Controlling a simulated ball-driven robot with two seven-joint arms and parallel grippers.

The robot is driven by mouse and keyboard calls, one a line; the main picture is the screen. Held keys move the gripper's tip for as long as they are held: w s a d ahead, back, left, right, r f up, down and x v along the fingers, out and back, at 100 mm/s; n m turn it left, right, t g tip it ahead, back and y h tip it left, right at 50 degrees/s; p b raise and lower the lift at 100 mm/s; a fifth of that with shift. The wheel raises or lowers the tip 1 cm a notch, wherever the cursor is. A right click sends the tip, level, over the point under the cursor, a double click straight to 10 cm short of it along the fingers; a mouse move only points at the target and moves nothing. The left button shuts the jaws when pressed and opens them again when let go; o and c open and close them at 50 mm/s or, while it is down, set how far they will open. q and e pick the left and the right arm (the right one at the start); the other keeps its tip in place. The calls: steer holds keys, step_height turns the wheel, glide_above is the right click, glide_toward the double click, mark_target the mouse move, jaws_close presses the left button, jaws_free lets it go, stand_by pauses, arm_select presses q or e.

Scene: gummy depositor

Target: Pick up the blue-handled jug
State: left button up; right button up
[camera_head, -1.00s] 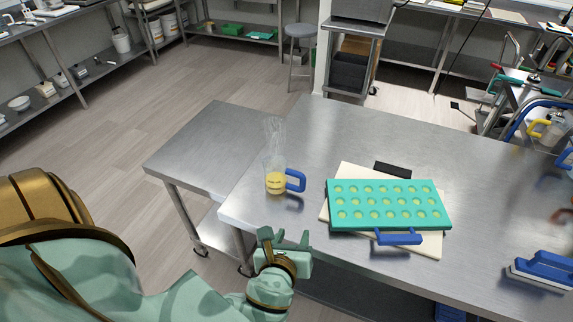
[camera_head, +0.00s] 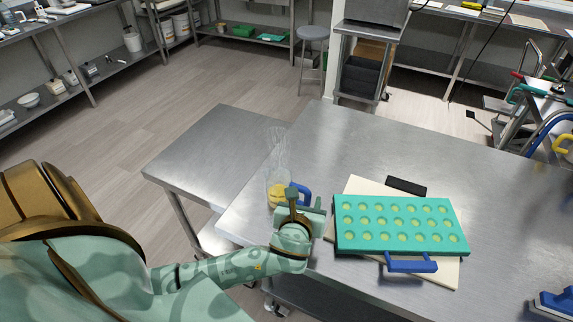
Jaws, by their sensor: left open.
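The blue-handled jug (camera_head: 276,187) is clear, holds some yellow contents, and stands upright near the left edge of the steel table. Its blue handle (camera_head: 304,190) points right and is partly hidden by my left gripper. My left gripper (camera_head: 304,194) is open, with its fingers at the handle. I cannot tell whether the fingers touch it or whether the handle lies between them. My right gripper is not in view.
A teal mould tray (camera_head: 400,247) with several yellowish cavities lies on a cream board (camera_head: 348,255) right of the jug. A blue scraper (camera_head: 556,304) lies at the lower right. A lower steel table (camera_head: 205,158) adjoins on the left.

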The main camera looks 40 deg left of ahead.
arm_select(q)
steer(key=b+x, duration=0.1)
steer(key=x, duration=0.3)
steer(key=shift+w+f, duration=0.15)
steer(key=shift+w+a, duration=0.15)
steer(key=shift+w, duration=0.2)
steer(key=shift+s, duration=0.1)
steer(key=shift+c, duration=0.5)
jaws_close()
